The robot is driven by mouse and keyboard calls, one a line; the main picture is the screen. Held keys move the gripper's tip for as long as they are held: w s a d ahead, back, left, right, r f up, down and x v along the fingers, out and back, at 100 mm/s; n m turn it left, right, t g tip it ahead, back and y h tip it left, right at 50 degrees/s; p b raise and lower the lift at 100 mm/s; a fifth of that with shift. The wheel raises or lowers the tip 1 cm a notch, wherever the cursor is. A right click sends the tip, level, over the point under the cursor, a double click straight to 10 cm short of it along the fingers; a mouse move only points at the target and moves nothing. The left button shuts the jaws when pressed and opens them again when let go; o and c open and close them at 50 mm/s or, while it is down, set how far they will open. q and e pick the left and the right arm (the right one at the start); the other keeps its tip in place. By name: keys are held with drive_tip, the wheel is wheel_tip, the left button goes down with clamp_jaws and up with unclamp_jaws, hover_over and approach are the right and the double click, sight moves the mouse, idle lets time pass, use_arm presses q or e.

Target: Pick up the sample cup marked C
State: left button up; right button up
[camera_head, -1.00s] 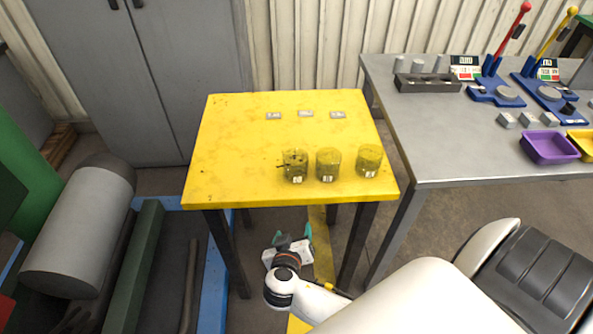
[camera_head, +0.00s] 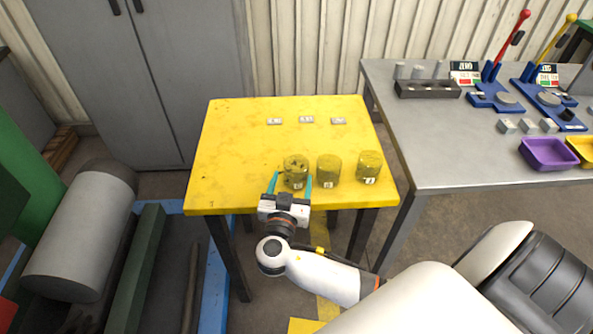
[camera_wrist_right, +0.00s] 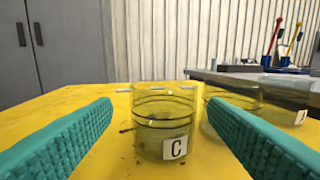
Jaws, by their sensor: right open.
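The sample cup marked C (camera_head: 296,171) is a clear yellowish cup standing upright on the yellow table (camera_head: 230,140). It is the leftmost of three cups. In the right wrist view the cup (camera_wrist_right: 164,122) shows its C label facing me, centred between the fingers. My right gripper (camera_head: 291,183) is open at the table's front edge, with its teal fingertips on either side of the cup's near side. In the right wrist view the fingers (camera_wrist_right: 170,112) stand apart, left and right of the cup, and show no contact. My left gripper is not in view.
A middle cup (camera_head: 328,170) stands close to the right of cup C, and another cup (camera_head: 369,167) stands farther right. Several small tags (camera_head: 306,119) lie at the back of the table. A grey workbench (camera_head: 440,150) with a purple tray (camera_head: 548,153) stands to the right.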

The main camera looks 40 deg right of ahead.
sight(299, 158)
drive_tip(key=shift+w+d+r, duration=0.2)
drive_tip(key=shift+w+d, duration=0.25)
drive_tip(key=p+x, duration=0.2)
drive_tip(key=x, duration=0.1)
drive_tip(key=shift+w+d+r, duration=0.1)
drive_tip(key=shift+w+d, duration=0.05)
drive_tip(key=shift+d, duration=0.2)
drive_tip(key=shift+w+d, duration=0.25)
drive_tip(key=shift+d, duration=0.05)
